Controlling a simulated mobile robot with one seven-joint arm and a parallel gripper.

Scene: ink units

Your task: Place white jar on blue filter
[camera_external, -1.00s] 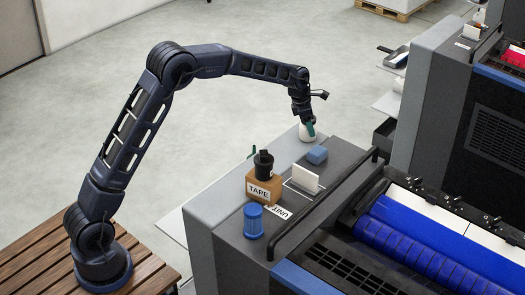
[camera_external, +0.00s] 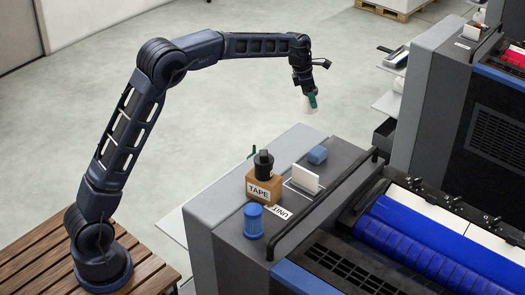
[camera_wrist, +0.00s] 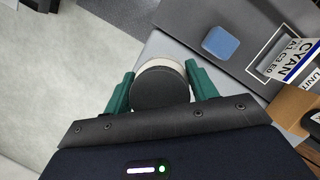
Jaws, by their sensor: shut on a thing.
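The white jar (camera_external: 309,106) hangs under my gripper (camera_external: 312,100) in the external view, above and behind the far edge of the near press. In the wrist view, the jar's dark round top (camera_wrist: 160,88) with a pale rim (camera_wrist: 160,64) sits between the green fingers of my gripper (camera_wrist: 160,90). The gripper is shut on it. The blue filter (camera_external: 253,220) is a ribbed upright cylinder on the near corner of the press top, in front of the tape box. It is not in the wrist view.
A cardboard tape box (camera_external: 264,188) with a black bottle (camera_external: 263,164) on it stands behind the filter. A white card (camera_external: 305,179) and a blue block (camera_external: 317,155) are on the press top. A dark rail (camera_external: 330,215) runs beside them.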

